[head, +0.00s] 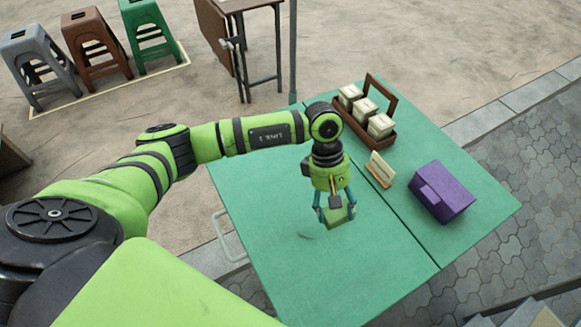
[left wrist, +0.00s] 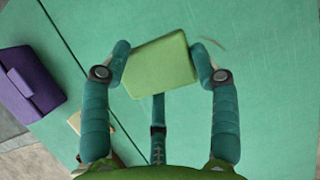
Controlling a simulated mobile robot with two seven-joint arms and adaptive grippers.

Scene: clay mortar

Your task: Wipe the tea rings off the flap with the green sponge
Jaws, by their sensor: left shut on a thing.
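My left gripper (head: 336,208) is shut on the light green sponge (head: 338,216) and holds it over the green tabletop. In the left wrist view the sponge (left wrist: 160,68) sits tilted between the two fingers. I cannot tell whether it touches the surface. The flap (head: 265,195) appears to be the green panel left of the seam. A faint dark arc (head: 306,236), likely part of a tea ring, lies just left of the sponge. It also shows in the left wrist view (left wrist: 213,42), right of the sponge. No other ring shows clearly. My right gripper is not in view.
Beyond the seam stand a purple box (head: 441,191), a small cream card on a stand (head: 380,169) and a brown carrier (head: 378,138) with several pale containers. Stools (head: 92,42) and a folded brown table (head: 215,35) stand behind. The near flap is clear.

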